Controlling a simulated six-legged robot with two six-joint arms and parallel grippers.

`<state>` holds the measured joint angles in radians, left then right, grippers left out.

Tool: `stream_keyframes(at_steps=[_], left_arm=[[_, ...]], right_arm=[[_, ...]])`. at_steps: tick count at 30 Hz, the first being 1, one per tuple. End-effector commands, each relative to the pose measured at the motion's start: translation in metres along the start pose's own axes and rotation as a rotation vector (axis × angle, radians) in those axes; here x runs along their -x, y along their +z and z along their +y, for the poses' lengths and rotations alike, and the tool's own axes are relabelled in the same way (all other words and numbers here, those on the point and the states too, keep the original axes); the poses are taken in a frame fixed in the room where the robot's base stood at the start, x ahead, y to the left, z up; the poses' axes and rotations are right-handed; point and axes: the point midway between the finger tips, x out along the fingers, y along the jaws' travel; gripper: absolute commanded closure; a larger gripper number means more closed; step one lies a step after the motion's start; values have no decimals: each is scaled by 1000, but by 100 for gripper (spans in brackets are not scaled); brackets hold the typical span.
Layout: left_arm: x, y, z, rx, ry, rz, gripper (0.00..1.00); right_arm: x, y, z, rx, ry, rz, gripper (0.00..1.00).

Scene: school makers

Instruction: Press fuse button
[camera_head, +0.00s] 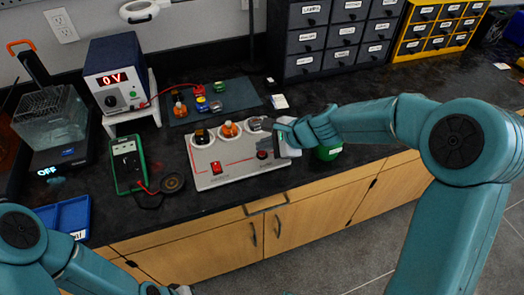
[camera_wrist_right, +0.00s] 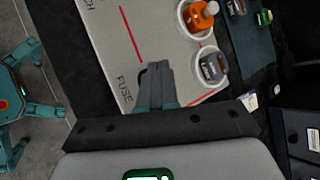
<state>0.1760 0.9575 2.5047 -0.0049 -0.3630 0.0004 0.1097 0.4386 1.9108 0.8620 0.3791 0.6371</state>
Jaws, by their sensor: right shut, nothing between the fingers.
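The light grey circuit panel (camera_head: 236,176) lies on the dark bench, with red lines, a red rocker switch (camera_head: 216,168) and round sockets along its back. A small dark knob (camera_head: 262,155) stands at the panel's right end. My right gripper (camera_head: 274,146) is right beside it. In the right wrist view the gripper (camera_wrist_right: 157,72) is shut and empty over the panel (camera_wrist_right: 112,30), next to the printed word FUSE. The fuse button is hidden behind the fingers there, so contact cannot be told. My left gripper (camera_head: 165,290) is only partly visible at the bottom edge.
A power supply (camera_head: 116,76) reading 0 V, a green multimeter (camera_head: 127,163) and a blue tray (camera_head: 66,218) stand to the left. A mat (camera_head: 236,92) with small parts lies behind the panel. A green round object (camera_head: 329,153) stands right of the gripper. Drawer cabinets (camera_head: 330,40) line the back.

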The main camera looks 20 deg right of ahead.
Motion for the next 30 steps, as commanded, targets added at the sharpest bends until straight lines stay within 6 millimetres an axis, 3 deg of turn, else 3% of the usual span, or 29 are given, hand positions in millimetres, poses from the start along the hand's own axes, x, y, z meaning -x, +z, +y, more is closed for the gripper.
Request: stream_keyframes(at_steps=[30], left_arm=[[-9, 0, -3, 0, 0, 0, 47]], right_arm=[[-7, -5, 5, 0, 0, 0, 100]])
